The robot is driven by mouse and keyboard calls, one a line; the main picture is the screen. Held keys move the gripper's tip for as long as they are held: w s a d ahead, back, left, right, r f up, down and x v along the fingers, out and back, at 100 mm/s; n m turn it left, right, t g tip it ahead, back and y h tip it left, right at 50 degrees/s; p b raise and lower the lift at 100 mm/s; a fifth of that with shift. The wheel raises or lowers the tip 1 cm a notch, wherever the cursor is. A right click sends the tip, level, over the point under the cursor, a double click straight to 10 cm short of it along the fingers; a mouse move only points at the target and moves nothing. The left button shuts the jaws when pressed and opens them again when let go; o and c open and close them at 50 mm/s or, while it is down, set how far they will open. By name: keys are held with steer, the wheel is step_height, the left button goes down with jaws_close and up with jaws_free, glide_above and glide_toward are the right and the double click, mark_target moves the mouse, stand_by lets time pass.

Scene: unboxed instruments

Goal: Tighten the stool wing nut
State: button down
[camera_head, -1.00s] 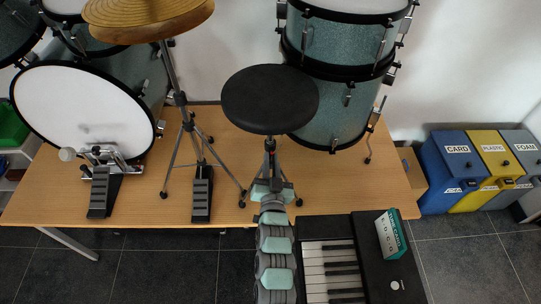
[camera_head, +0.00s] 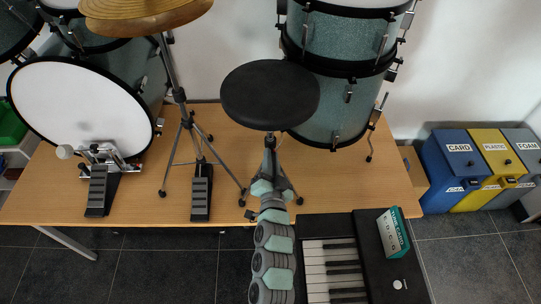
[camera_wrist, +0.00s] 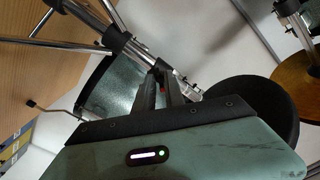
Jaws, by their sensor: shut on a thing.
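The stool has a round black seat (camera_head: 270,95) and stands upright on the table. Its seat also shows in the wrist view (camera_wrist: 252,112), tilted by the camera angle. The stool's post (camera_wrist: 134,50) runs diagonally past my fingertips. My gripper (camera_wrist: 163,76) is at the post below the seat, its two dark fingers closed together on a small part there. That part appears to be the wing nut, but the fingers hide nearly all of it. In the head view my gripper (camera_head: 270,150) is small and overlaps the post, so the grip cannot be made out.
A drum (camera_head: 330,108) stands close behind the stool at right. A cymbal stand (camera_head: 180,97) and pedals (camera_head: 201,190) are at left. A keyboard (camera_head: 333,270) bearing a small teal-and-white box (camera_head: 392,234) is at front right. Some bare table (camera_head: 385,190) lies right of the stool.

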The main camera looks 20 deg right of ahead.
steer(key=shift+m, duration=0.3)
steer(key=m+b, duration=0.1)
steer(key=m, duration=0.3)
steer(key=shift+m, duration=0.4)
steer(key=m+b, duration=0.1)
steer(key=m, duration=0.2)
steer(key=shift+d+m, duration=0.1)
steer(key=shift+m, duration=0.2)
steer(key=c, duration=1.4)
jaws_free()
steer(key=shift+c, duration=0.2)
